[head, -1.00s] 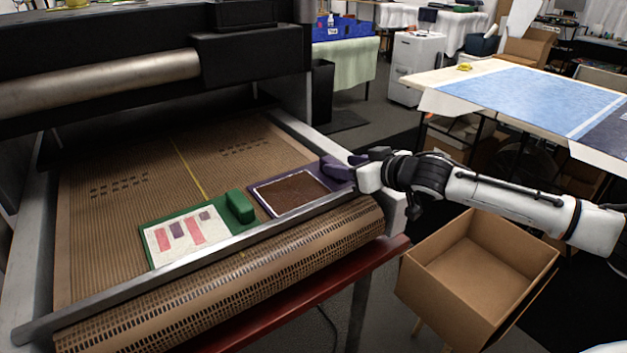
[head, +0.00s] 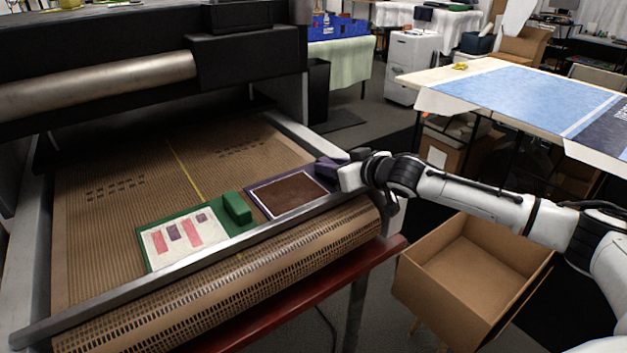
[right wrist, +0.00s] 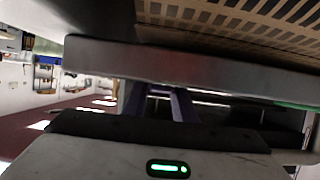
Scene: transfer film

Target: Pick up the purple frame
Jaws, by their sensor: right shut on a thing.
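The purple frame (head: 326,168) lies on the brown mesh belt in the head view, near the belt's front right corner. It has a raised purple block at its right end and a brown mesh middle inside a pale outline. My right gripper (head: 343,175) is at that block, reaching in from the right, and is shut on it. The fingertips are mostly hidden. In the right wrist view, purple parts (right wrist: 160,100) show between the gripper body and a grey rail; their exact grip is unclear. My left gripper is out of view.
A green frame (head: 155,262) with a pink and purple print lies left of the purple one. A metal rail (head: 200,249) runs along the belt's front edge. An open cardboard box (head: 440,310) stands below my right arm. A blue-topped table (head: 530,95) is at the right.

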